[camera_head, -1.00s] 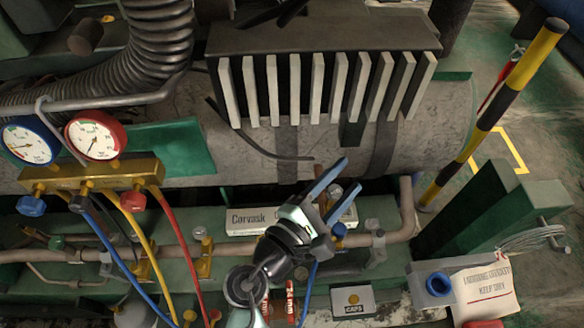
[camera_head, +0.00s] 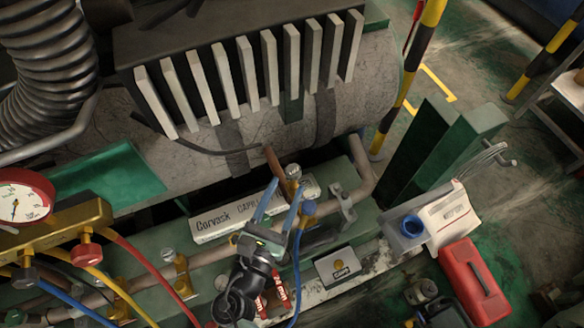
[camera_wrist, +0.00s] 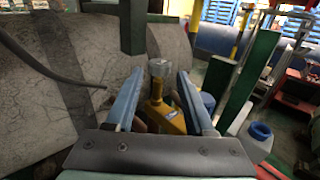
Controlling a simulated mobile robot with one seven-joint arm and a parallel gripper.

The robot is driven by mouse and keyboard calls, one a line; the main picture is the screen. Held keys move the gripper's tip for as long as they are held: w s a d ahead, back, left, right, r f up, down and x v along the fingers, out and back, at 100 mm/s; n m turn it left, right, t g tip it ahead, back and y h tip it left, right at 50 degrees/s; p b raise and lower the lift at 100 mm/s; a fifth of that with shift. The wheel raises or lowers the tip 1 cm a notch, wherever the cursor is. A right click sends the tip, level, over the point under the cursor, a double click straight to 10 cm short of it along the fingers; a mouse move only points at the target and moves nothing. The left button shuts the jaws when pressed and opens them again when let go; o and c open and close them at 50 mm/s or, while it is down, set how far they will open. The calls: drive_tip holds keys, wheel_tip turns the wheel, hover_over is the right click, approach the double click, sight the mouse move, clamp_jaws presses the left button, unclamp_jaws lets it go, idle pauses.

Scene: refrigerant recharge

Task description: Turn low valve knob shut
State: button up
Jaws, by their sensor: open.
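A grey round valve knob (camera_wrist: 160,68) tops a yellow brass valve body (camera_wrist: 172,118) in the wrist view. The knob also shows in the head view (camera_head: 293,171), on the pipe behind the white label box. My gripper (camera_head: 287,188) is open. In the wrist view its two blue fingers (camera_wrist: 160,74) stand on either side of the knob, with a visible gap on each side. Whether the tips reach its depth is unclear. A blue cap (camera_head: 308,208) with a blue hose is close to the right finger in the head view.
A gauge manifold (camera_head: 60,228) with a red knob (camera_head: 87,256) is at the left. A label box (camera_head: 225,218), caps box (camera_head: 338,265), blue-mouthed container (camera_head: 408,232) and red case (camera_head: 470,282) surround the work area. Pipe and large cylinder are close by.

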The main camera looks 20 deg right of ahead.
sight(290, 179)
drive_tip(key=x, duration=0.5)
drive_tip(key=shift+w+d, duration=0.2)
clamp_jaws()
